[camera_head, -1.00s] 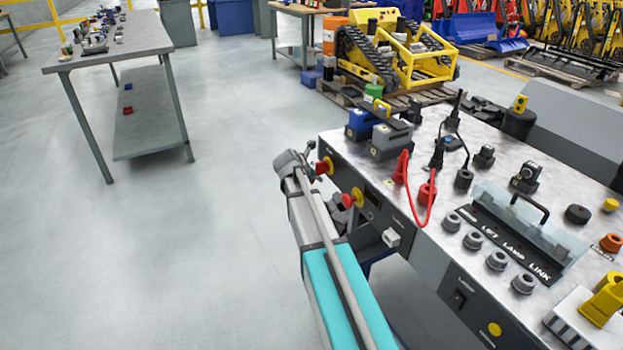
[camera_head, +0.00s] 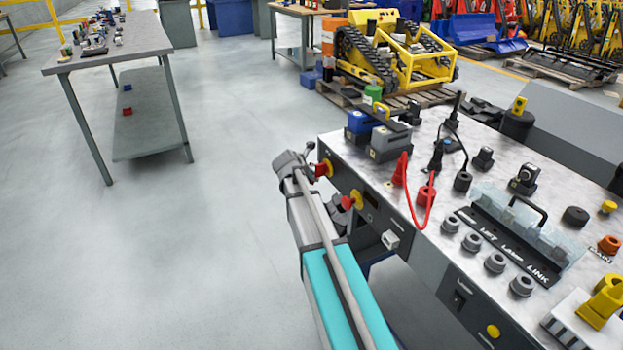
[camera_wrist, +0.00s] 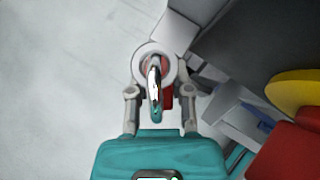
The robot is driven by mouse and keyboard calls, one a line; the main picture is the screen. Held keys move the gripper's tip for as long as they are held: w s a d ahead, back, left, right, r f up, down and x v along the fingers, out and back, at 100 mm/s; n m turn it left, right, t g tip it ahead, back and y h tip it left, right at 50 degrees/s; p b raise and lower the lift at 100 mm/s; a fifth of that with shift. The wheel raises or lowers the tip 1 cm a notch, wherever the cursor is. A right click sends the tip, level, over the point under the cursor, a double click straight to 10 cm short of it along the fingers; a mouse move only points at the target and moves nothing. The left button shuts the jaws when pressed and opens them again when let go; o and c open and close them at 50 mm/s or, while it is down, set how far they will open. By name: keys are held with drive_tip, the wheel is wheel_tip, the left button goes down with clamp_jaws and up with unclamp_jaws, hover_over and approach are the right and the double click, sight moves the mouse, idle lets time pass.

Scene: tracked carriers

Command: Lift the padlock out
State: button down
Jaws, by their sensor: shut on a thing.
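In the wrist view, a chrome shackle (camera_wrist: 154,82) stands between the fingers of my gripper (camera_wrist: 160,90), with a small red part (camera_wrist: 168,97) beside it. I take these for the padlock, seen end-on; most of its body is hidden. A pale grey ring (camera_wrist: 144,57) surrounds the shackle's far end. My gripper is shut on the padlock. In the head view my arm reaches to the left front edge of the bench (camera_head: 470,150), and the padlock cannot be made out there.
A red handle (camera_head: 325,168) and a yellow-ringed red knob (camera_head: 357,199) stick out of the bench front close to my gripper. Open floor (camera_head: 220,240) lies to the left.

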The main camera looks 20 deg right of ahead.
drive_tip(key=shift+w+d+r+p, duration=0.15)
drive_tip(key=shift+r+p, duration=0.55)
drive_tip(key=shift+r, duration=0.15)
drive_tip(key=shift+r+p, duration=0.4)
drive_tip(key=shift+r, duration=0.05)
drive_tip(key=shift+a, duration=0.2)
drive_tip(key=shift+s+a, duration=1.45)
drive_tip(key=shift+a, duration=0.15)
drive_tip(key=shift+s+a, duration=0.1)
drive_tip(key=shift+s+a, duration=0.85)
drive_tip(key=shift+a, duration=0.3)
